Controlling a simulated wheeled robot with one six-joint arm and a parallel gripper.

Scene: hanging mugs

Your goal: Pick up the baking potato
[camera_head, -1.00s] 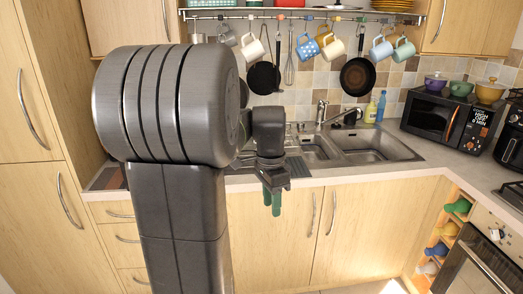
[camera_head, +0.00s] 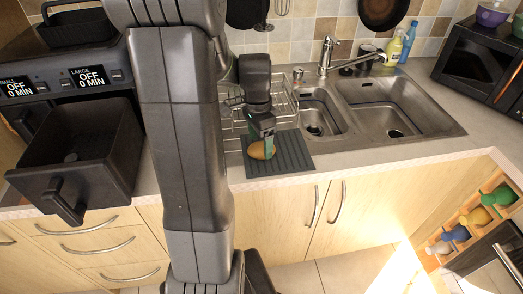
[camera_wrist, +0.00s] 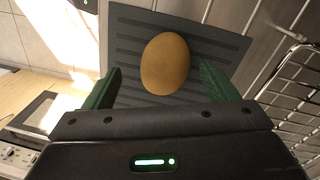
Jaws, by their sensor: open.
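The baking potato (camera_head: 262,150), oval and yellow-brown, lies on the dark ridged draining mat (camera_head: 292,160) on the counter left of the sink. In the wrist view the potato (camera_wrist: 166,64) lies ahead of and between the green fingers, with a gap on each side. My gripper (camera_head: 264,147) is open right at the potato, pointing down; its fingers also show in the wrist view (camera_wrist: 160,88). In the head view part of the potato is hidden by a finger. I cannot tell whether a finger touches it.
A wire dish rack (camera_head: 284,100) stands close behind the mat. The sink (camera_head: 385,108) with its tap (camera_head: 327,52) is to the right. An air fryer (camera_head: 75,70) with a pulled-out drawer (camera_head: 80,155) stands at the left. The counter's front edge is near the mat.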

